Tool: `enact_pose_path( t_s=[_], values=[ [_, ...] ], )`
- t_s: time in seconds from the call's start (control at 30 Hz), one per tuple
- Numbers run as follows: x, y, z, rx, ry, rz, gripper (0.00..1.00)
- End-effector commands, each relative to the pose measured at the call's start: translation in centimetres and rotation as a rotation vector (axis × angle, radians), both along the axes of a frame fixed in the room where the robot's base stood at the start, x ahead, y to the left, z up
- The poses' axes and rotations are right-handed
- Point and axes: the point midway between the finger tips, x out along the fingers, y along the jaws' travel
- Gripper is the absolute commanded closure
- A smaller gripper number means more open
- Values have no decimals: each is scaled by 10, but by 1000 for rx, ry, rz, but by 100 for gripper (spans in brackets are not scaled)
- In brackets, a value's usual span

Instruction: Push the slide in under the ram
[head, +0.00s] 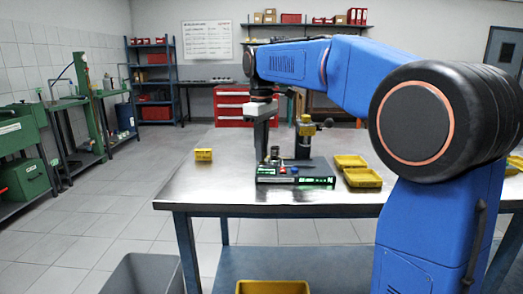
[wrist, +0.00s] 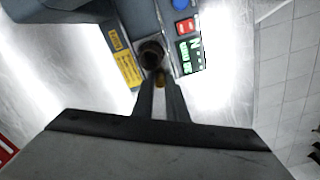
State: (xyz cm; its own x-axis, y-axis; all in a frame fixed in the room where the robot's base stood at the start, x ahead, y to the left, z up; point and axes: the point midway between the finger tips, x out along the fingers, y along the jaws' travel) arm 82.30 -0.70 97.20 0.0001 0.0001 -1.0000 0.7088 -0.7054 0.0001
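The bench press unit (head: 318,168) stands on the metal table, with its upright ram column (head: 304,138) at the back right. My gripper (head: 261,158) points down at the unit's left part, left of the column. In the wrist view, the gripper fingertips (wrist: 160,80) are close together, with a narrow gap, beside a dark round knob or post (wrist: 151,55). A small brass-coloured piece (wrist: 160,78) shows by the tips. I cannot tell whether the tips touch the post or the piece. The slide cannot be clearly told apart from the unit's base.
Two yellow trays (head: 362,178) stand right of the unit. A small yellow box (head: 203,155) sits at the table's left. The unit's front has a red switch (wrist: 186,25), a blue button (wrist: 180,4) and a green display (wrist: 190,52). The table's left part (head: 215,180) is mostly clear.

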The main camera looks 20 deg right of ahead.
Motion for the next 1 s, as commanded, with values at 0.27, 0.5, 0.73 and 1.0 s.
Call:
enact_pose_path(
  t_s=[0.27,0.5,0.73,1.0],
  values=[
    [-2,-7,0,0,0,-2,100],
    [-12,-37,0,-1,-1,-3,100],
    [-14,-45,0,-1,-1,0,100],
    [-14,-45,0,-1,-1,0,68]
  ],
)
